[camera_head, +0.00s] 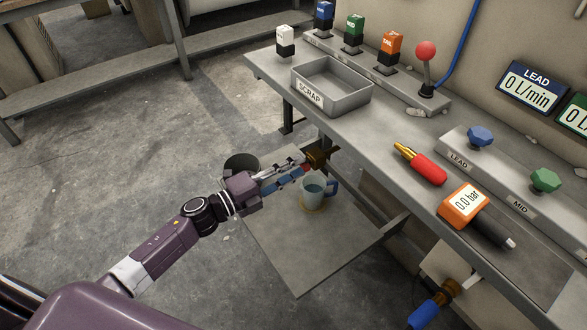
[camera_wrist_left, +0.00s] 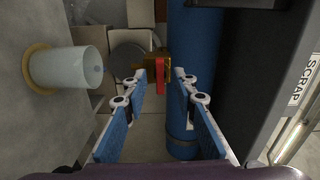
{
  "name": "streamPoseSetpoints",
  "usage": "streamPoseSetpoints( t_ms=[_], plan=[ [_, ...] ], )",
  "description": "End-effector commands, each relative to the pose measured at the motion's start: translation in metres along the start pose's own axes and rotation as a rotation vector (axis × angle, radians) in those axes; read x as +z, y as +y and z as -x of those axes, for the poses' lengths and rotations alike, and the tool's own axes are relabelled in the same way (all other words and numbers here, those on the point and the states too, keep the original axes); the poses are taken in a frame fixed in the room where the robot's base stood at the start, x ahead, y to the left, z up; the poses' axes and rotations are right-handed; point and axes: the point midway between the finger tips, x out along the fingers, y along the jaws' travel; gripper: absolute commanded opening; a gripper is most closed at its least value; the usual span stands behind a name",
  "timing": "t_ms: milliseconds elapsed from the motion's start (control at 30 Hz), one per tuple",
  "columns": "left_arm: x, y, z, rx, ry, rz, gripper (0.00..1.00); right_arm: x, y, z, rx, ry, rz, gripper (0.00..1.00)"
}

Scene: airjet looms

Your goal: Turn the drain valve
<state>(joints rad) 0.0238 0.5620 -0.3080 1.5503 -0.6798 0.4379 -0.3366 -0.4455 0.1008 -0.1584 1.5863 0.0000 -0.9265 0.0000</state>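The drain valve has a brass body (camera_head: 319,157) under the workbench edge, with a small red handle (camera_head: 306,168). In the left wrist view the red handle (camera_wrist_left: 160,78) hangs in front of the brass body (camera_wrist_left: 152,63). My left gripper (camera_head: 299,169) reaches toward the valve from the left. In the wrist view its fingers (camera_wrist_left: 160,74) are apart, with the red handle showing between the tips; I cannot tell whether they touch it. My right gripper is not in view.
A mug (camera_head: 313,193) of liquid stands on a round coaster (camera_head: 313,208) on the low shelf (camera_head: 310,262), close beside my left gripper. A large blue cylinder (camera_wrist_left: 194,45) stands right of the valve in the wrist view. The workbench (camera_head: 400,165) overhangs, holding a scrap tray (camera_head: 325,98).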

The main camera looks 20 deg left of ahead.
Motion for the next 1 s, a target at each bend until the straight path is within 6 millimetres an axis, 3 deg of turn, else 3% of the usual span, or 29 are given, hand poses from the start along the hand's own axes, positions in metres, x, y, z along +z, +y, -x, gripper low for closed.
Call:
streamPoseSetpoints(
  t_ms=[600, 1000],
  plan=[
    [0.0, 0.001, 0.055, 0.002, 0.0, 0.002, 0.26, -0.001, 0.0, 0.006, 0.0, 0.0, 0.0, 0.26],
    [0.0, 0.0, 0.06, -0.001, 0.001, 0.002, 0.26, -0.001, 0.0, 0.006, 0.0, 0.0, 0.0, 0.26]
  ],
)
